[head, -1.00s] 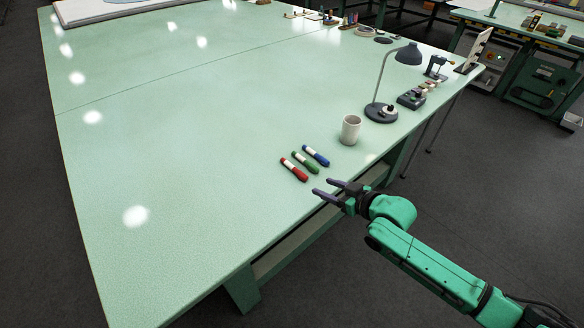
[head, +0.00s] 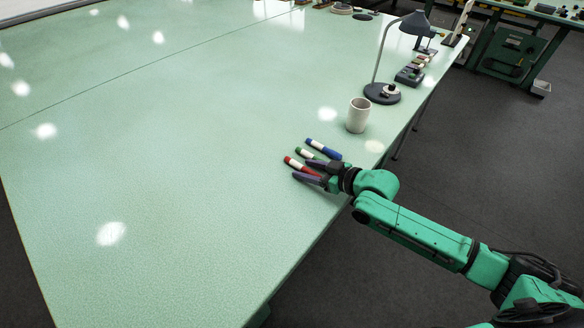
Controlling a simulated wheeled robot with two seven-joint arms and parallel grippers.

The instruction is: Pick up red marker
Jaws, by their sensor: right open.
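The red marker (head: 292,162) lies on the green table near its right edge, its right part hidden by my right gripper. My right gripper (head: 299,170) is open, with its dark fingers reaching left over the markers; the red marker shows between the two fingertips. I cannot tell how high the fingers are above it. A blue marker (head: 322,148) lies behind the green one, clear of the fingers. My left gripper is not in view.
A white mug (head: 358,115) stands behind the markers. A grey desk lamp (head: 381,92) stands farther back along the right edge, with small devices (head: 409,76) beyond it. The table (head: 170,190) is clear to the left and in front.

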